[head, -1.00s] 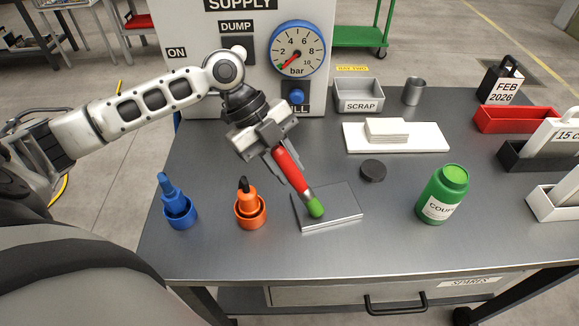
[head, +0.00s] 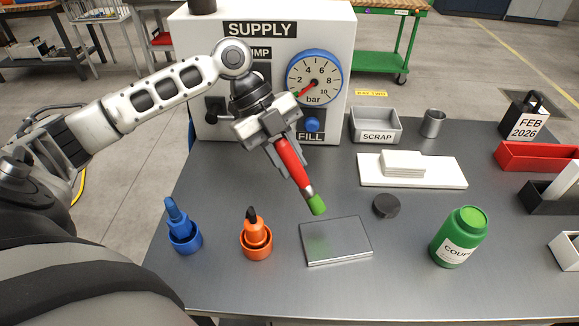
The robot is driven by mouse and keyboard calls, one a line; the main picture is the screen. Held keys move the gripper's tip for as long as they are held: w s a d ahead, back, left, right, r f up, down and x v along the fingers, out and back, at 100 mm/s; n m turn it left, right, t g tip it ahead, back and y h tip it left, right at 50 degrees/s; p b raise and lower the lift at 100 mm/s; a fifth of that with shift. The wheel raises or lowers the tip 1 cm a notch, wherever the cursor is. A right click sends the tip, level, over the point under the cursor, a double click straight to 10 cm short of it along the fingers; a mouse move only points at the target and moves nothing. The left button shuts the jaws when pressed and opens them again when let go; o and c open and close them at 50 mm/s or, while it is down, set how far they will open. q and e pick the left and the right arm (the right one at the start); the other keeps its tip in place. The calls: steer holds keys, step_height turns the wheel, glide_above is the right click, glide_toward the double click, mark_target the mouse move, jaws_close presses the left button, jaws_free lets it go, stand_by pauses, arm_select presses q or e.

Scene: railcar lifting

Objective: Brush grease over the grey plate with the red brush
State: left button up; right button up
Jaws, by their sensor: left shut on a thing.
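My left gripper (head: 280,148) is shut on the red brush (head: 293,163) and holds it tilted, tip down to the right. The brush's tip (head: 317,205) is green and shows just beyond the far edge of the grey plate (head: 337,241), seemingly raised clear of it. The plate lies flat on the table, and its top looks plain grey, with no green that I can make out. A green jar (head: 458,238) with a green top and a partly readable label stands to the right. My right gripper is not in view.
A dark disc (head: 386,206) lies between plate and jar. Behind are the supply box (head: 230,75), the scrap bin (head: 376,126), a metal cup (head: 433,123) and a white board (head: 445,175).

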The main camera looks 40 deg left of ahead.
mark_target(288, 144)
arm_select(q)
steer(key=shift+r, duration=2.1)
